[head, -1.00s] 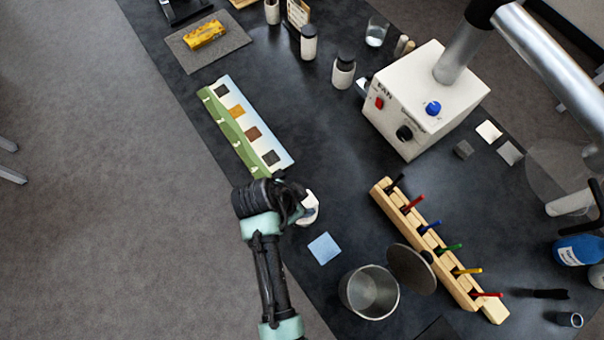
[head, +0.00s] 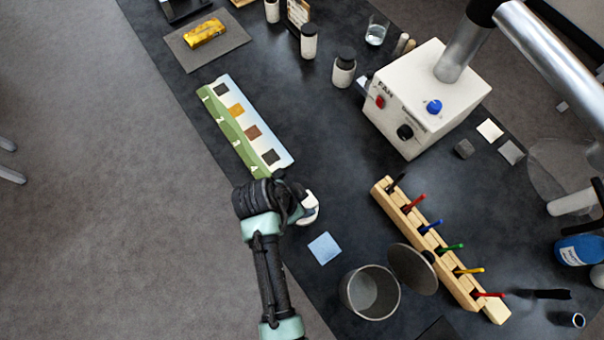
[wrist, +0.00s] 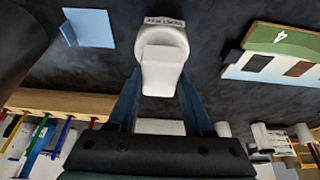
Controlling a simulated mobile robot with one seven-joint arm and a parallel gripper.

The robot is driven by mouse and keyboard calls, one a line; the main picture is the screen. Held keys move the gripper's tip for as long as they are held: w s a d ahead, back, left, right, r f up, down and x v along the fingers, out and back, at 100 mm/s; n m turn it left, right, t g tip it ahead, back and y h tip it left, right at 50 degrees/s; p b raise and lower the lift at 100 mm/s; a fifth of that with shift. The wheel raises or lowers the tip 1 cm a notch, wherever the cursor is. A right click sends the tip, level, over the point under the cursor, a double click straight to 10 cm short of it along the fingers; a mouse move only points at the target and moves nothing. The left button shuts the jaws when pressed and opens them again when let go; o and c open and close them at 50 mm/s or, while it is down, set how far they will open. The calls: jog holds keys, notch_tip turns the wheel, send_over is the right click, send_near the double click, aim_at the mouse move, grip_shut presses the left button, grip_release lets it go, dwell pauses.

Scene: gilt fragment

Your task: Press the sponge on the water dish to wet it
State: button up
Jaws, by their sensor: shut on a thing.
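In the wrist view my gripper (wrist: 161,88) is shut on a pale, blocky sponge (wrist: 161,74). The sponge overlaps the round white water dish (wrist: 176,35), whose label partly shows at its far edge. It looks down in or on the dish, but I cannot tell how hard it touches. In the head view the white dish (head: 311,208) shows just right of my gripper (head: 297,203), on the bench's near edge. The sponge is hidden or cannot be told apart there.
A blue square (head: 325,248) lies just below the dish. The numbered swatch strip (head: 243,128) lies above it. The bench between is clear.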

jog(key=shift+f, duration=0.5)
dwell(1.2)
jog(key=shift+r, duration=0.1)
notch_tip(320, 180, up, 7)
jog(key=p, duration=0.6)
jog(key=shift+p, duration=0.3)
dwell(0.6)
